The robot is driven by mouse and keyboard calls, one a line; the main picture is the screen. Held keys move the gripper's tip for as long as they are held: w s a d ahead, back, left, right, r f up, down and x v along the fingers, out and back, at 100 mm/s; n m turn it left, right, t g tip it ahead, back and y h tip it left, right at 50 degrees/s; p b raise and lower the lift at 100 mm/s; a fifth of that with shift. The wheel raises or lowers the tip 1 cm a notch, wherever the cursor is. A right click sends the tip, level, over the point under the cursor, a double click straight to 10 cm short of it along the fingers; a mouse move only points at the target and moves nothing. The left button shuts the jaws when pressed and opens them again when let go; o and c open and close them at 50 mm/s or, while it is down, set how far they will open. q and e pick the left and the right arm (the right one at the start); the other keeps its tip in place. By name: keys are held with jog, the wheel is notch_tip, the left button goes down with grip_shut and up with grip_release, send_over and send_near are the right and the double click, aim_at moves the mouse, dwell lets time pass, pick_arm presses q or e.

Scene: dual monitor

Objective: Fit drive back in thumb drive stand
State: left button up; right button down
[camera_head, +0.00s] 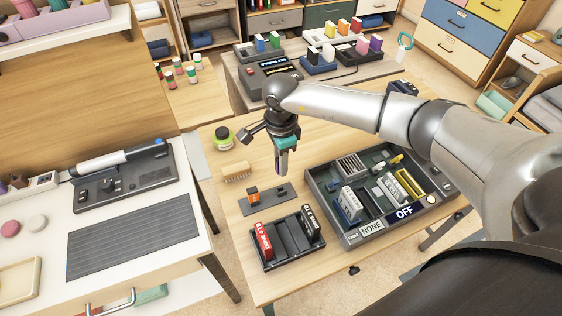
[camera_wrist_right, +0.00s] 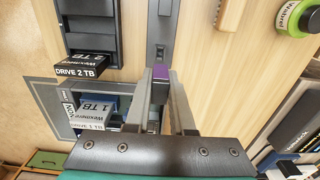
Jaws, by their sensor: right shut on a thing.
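In the right wrist view a dark grey strip (camera_wrist_right: 165,22), likely part of the stand, lies beyond the fingertips. My right gripper (camera_head: 281,170) points down above the table, behind the stand in the head view. It is shut on a small purple-ended piece (camera_wrist_right: 160,74), likely the thumb drive, which looks apart from the stand. Most of the drive is hidden by the fingers. My left gripper is out of view.
A black rack (camera_head: 288,238) with a red drive and a dark drive stands in front of the stand. A brush (camera_head: 236,172) and a green-rimmed jar (camera_head: 222,135) are behind left.

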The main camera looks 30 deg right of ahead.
notch_tip(320, 180, down, 6)
jog(key=b, duration=0.5)
jog(key=shift+r, duration=0.1)
dwell(1.7)
jog(key=shift+f+b, duration=1.45)
jog(key=c, duration=0.7)
grip_release()
jog(key=shift+r, duration=0.1)
